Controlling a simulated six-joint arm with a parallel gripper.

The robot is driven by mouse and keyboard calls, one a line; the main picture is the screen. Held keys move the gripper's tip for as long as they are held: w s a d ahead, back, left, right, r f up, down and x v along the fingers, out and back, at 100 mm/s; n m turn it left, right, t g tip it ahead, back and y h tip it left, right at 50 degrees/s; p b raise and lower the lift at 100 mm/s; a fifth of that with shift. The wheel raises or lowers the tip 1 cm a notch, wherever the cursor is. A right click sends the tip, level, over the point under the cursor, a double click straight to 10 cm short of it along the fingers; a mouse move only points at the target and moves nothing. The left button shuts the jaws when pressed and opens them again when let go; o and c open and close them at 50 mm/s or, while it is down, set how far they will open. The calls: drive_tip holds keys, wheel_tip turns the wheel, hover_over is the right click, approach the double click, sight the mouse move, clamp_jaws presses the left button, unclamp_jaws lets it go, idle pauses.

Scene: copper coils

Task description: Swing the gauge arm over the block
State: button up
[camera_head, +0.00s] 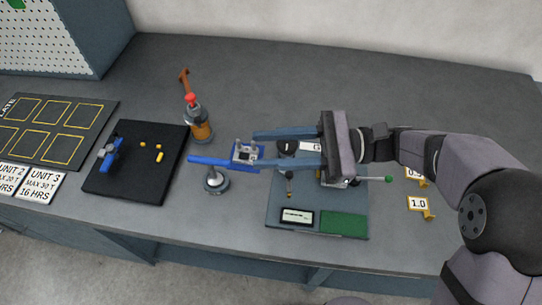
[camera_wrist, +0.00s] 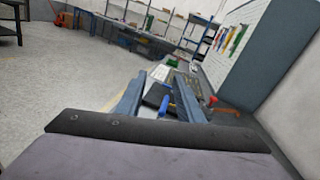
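My gripper (camera_head: 258,149) reaches left over the gauge plate (camera_head: 276,215) in the head view, its two blue-grey fingers wide apart. Just at the fingertips is a blue bar (camera_head: 208,160) with a clamp carrying silver knobs (camera_head: 245,153), above a round metal post base (camera_head: 215,184). I cannot tell whether the fingers touch it. A dark dial (camera_head: 287,147) with a stem below stands on the plate, partly behind the fingers. A metal piece with a green-tipped lever (camera_head: 388,179) lies under my wrist, mostly hidden. The wrist view also shows the fingers (camera_wrist: 160,100) apart.
The plate carries a display (camera_head: 297,216) and green pad (camera_head: 343,222). A red-topped bottle-like tool (camera_head: 199,123) stands behind left. A black mat (camera_head: 130,183) holds a blue clamp and small yellow pieces. Yellow-marked tags (camera_head: 418,204) lie at right.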

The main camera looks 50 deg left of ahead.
drive_tip(key=shift+r, duration=0.25)
